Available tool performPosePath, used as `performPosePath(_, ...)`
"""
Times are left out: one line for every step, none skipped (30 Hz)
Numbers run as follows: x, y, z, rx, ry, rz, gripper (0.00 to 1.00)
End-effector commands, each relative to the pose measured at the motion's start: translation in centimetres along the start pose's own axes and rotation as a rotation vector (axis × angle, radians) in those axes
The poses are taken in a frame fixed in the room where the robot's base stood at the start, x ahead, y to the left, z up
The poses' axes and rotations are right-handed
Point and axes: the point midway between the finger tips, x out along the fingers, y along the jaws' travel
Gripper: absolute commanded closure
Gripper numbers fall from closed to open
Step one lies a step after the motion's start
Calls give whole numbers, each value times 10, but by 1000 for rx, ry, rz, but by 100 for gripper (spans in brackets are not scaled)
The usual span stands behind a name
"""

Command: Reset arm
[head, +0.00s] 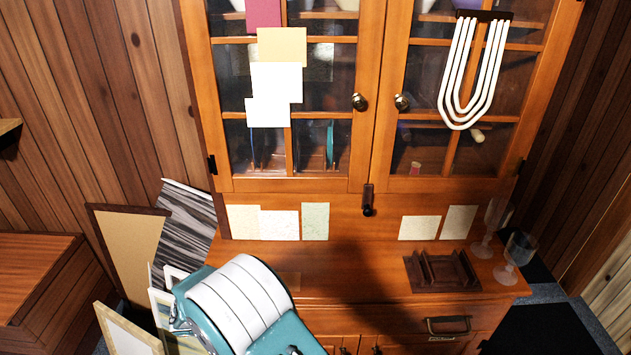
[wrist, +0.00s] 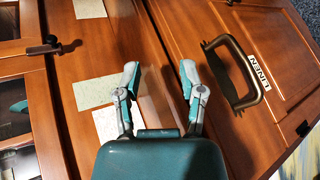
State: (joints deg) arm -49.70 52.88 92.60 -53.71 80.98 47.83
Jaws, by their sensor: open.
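My gripper (wrist: 159,82) is open in the wrist view, its two teal and grey fingers spread apart with nothing between them. It faces the wooden cabinet, between the paper-covered back panel and a drawer front with a bronze handle (wrist: 235,72). In the head view my teal and white arm (head: 240,305) is folded low at the bottom left of centre, in front of the cabinet (head: 372,100). I cannot make out the fingertips clearly there.
Glass goblets (head: 513,258) and a dark wooden rack (head: 441,271) stand on the cabinet's counter at right. Framed boards (head: 130,245) lean at left, close to my arm. A wooden chest (head: 40,285) stands at far left. The counter's middle is clear.

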Motion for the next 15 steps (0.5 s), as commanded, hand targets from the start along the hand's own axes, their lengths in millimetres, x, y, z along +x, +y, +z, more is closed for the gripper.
performPosePath(3,23,6,21,-22,-48,48)
performPosePath(5,34,11,27,-34,-75,48)
performPosePath(8,47,16,37,-48,-112,48)
performPosePath(9,57,21,45,-58,-139,48)
performPosePath(11,67,26,53,-68,-166,48)
performPosePath(13,80,33,66,-77,-202,48)
performPosePath(15,89,39,74,-85,-230,48)
performPosePath(17,99,44,85,-91,-256,48)
performPosePath(19,110,52,97,-97,-292,48)
performPosePath(21,119,58,109,-103,-318,48)
performPosePath(22,127,65,119,-106,-344,48)
performPosePath(24,138,74,134,-109,-379,48)
performPosePath(26,146,80,146,-111,-404,48)
performPosePath(27,153,87,157,-112,-429,48)
performPosePath(29,163,97,176,-111,-463,48)
